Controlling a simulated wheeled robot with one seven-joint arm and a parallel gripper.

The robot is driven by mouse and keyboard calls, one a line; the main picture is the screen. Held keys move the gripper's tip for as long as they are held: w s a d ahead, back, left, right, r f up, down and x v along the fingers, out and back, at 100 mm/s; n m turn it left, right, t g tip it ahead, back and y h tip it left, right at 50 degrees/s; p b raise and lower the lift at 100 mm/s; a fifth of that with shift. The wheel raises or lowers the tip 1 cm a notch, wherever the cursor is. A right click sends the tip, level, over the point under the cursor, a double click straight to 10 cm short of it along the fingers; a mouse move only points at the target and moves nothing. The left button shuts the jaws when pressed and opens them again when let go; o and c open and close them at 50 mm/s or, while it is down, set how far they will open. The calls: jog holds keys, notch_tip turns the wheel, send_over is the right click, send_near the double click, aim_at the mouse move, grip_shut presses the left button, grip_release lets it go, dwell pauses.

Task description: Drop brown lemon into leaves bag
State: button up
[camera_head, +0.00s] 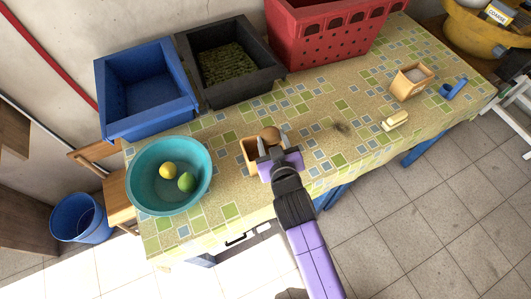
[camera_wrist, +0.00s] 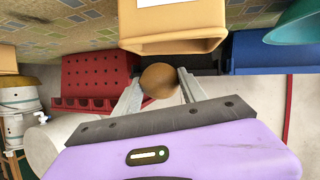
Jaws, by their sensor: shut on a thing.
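The brown lemon (camera_head: 270,134) is a round brown fruit between the fingertips of my gripper (camera_head: 271,146). In the wrist view the brown lemon (camera_wrist: 160,80) sits between the two grey fingers of my gripper (camera_wrist: 158,84), which are shut on it. It is held beside a small wooden box (camera_head: 250,152) at the table's front part; the box also shows close by in the wrist view (camera_wrist: 170,45). A black crate (camera_head: 268,75) behind holds a green, leafy-looking mass. I cannot make out a clear bag.
A teal bowl (camera_head: 142,203) with a yellow and a green fruit stands at left. A blue crate (camera_head: 148,128) and a red crate (camera_head: 325,58) flank the black one. Another wooden box (camera_head: 408,90) and a pale yellow object (camera_head: 394,121) lie right. A blue bucket (camera_head: 78,228) stands on the floor.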

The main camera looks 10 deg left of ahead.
jog(key=shift+f+b, duration=1.1)
jog(key=shift+f, duration=0.7)
jog(key=o, duration=1.5)
jog(key=shift+s, duration=0.15)
jog(key=b+v, duration=0.1)
jog(key=v, duration=0.6)
jog(key=shift+s+r, duration=0.15)
jog(key=shift+s, duration=0.1)
jog(key=shift+d, duration=0.1)
